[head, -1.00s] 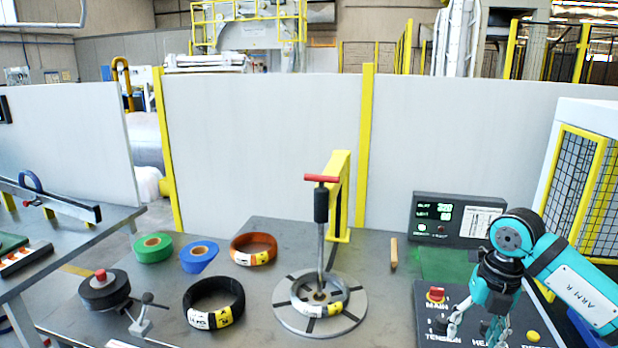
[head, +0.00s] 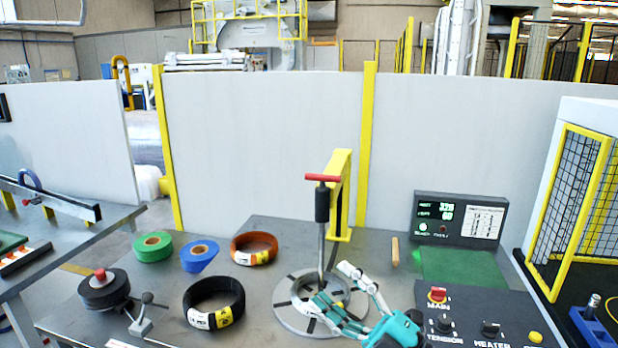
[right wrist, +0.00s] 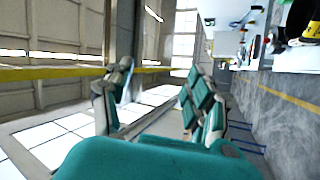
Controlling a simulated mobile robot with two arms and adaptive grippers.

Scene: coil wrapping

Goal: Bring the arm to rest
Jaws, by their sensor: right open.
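My right gripper (head: 334,287) is in the lower middle of the head view, its teal and grey fingers spread apart and empty. It overlaps the right side of the round slotted turntable (head: 283,311) in the picture; I cannot tell its height above it. The coil on the turntable is partly hidden by the fingers. In the right wrist view the two fingers (right wrist: 158,95) stand wide apart with nothing between them. My left gripper is not in view.
A red-handled post (head: 322,205) rises from the turntable. A black coil (head: 188,307), an orange coil (head: 254,243), green tape (head: 152,243) and blue tape (head: 197,253) lie to the left. The control panel (head: 468,325) and display box (head: 460,218) are on the right.

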